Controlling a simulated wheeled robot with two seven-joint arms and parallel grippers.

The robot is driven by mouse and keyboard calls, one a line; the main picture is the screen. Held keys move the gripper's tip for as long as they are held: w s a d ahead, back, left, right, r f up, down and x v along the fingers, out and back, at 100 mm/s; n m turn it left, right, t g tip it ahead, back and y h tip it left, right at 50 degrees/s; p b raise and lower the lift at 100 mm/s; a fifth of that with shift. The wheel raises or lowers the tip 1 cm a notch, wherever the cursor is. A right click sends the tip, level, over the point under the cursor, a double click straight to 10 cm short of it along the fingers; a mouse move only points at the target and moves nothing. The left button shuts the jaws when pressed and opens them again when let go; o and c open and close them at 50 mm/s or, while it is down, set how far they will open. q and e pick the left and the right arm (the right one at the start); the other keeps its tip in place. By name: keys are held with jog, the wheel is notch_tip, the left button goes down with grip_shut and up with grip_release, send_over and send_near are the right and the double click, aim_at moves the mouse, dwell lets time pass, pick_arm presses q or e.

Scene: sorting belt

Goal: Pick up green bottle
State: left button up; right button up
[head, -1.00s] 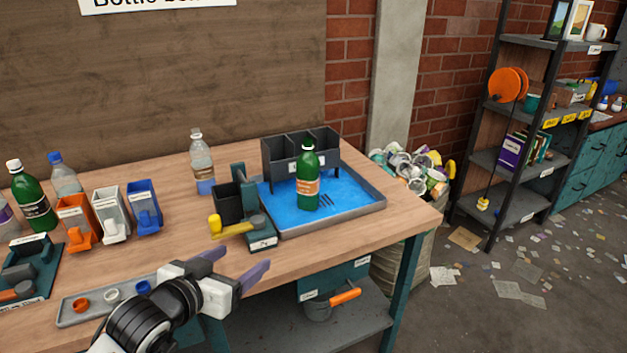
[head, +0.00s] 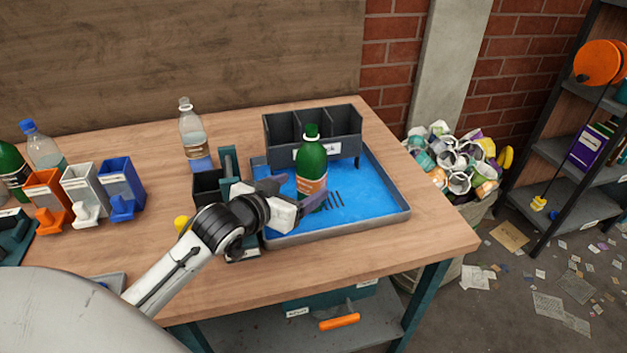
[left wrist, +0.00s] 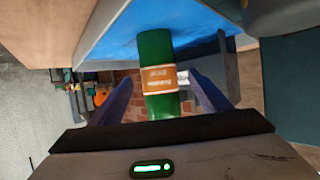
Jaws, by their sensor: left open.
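The green bottle (head: 312,170) with a green cap and orange label stands upright in the blue-floored tray (head: 375,200). My left gripper (head: 296,194) is open at the bottle's lower left in the head view, one finger behind it and one in front of it. In the left wrist view the green bottle (left wrist: 157,75) shows between the two purple fingers of my left gripper (left wrist: 165,90), with a gap on both sides. My right gripper is not in view.
A dark three-slot rack (head: 285,146) stands close behind the bottle. A clear bottle (head: 192,135) and a dark box (head: 208,186) stand left of the tray. Orange, white and blue bins (head: 122,188) are farther left. The table front right is clear.

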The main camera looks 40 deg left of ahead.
aim_at(314, 139)
pick_arm(q)
jog(key=x, duration=0.4)
jog(key=shift+w, duration=0.3)
jog(key=shift+w+f, duration=0.25)
jog(key=shift+w, duration=0.15)
jog(key=c, duration=1.2)
notch_tip(314, 139, up, 8)
jog(key=shift+r+p, duration=0.1)
jog(key=shift+p, duration=0.35)
jog(key=r, duration=0.1)
jog(key=r+p, duration=0.1)
jog(key=d+r, duration=0.1)
jog(key=r, duration=0.1)
jog(key=shift+s+p, duration=0.4)
jog(key=s+d+r, duration=0.2)
jog(key=d+r, duration=0.1)
jog(key=r, duration=0.3)
jog(key=s+d+r, duration=0.3)
jog(key=r, duration=0.3)
jog(key=shift+s+d, duration=0.35)
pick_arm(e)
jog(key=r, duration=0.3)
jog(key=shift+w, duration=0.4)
